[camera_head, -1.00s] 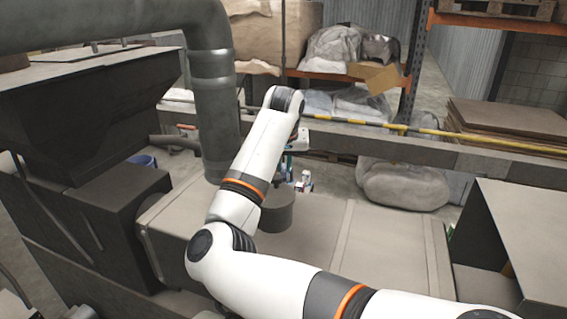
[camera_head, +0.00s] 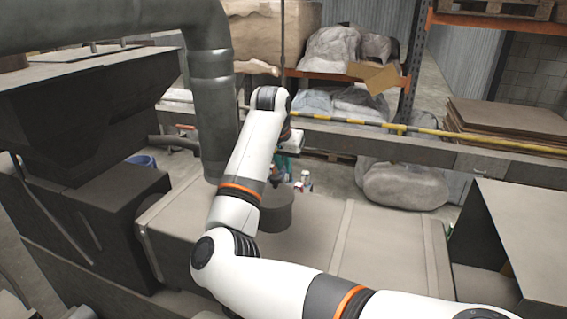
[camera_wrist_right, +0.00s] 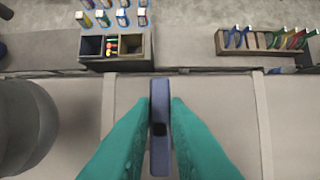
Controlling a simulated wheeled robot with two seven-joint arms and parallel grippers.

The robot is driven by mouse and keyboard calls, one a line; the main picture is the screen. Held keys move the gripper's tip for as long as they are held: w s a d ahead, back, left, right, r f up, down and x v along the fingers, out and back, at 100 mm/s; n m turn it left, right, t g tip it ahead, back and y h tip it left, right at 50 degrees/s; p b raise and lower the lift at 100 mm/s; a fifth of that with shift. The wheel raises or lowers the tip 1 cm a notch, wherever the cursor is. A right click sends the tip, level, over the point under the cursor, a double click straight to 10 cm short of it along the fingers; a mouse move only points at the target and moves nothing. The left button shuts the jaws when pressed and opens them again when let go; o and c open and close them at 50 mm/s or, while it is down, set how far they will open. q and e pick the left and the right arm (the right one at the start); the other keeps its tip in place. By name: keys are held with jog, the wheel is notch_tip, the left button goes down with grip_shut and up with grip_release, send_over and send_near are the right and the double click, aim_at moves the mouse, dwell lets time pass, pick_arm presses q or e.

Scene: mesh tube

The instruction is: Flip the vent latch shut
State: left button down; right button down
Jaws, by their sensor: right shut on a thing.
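My right gripper (camera_wrist_right: 160,106) has teal fingers, closed on both sides of a slim blue-grey bar (camera_wrist_right: 160,152) that looks like the vent latch. The bar stands up between the fingers in the right wrist view, with a small dark hole in its face. In the head view my white right arm covers most of this spot. Only a bit of teal shows behind the arm, so the bar's angle to the duct cannot be told there. My left gripper is not in view.
A wide beige duct (camera_head: 330,240) runs below the arm, with a dark round cylinder (camera_head: 277,212) on it. A thick grey pipe (camera_head: 212,110) rises at the left. A yellow-black rail (camera_head: 440,134) crosses behind. Partitioned trays (camera_wrist_right: 118,47) lie beyond the duct.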

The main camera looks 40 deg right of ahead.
jog(key=shift+r, duration=0.15)
jog(key=c, duration=1.4)
grip_release()
jog(key=shift+a+r+b, duration=0.1)
jog(key=shift+r+b, duration=0.05)
jog(key=shift+b, duration=0.15)
jog(key=b+v, duration=0.4)
jog(key=v, duration=0.7)
jog(key=shift+r, duration=0.25)
jog(key=shift+s+a, duration=0.1)
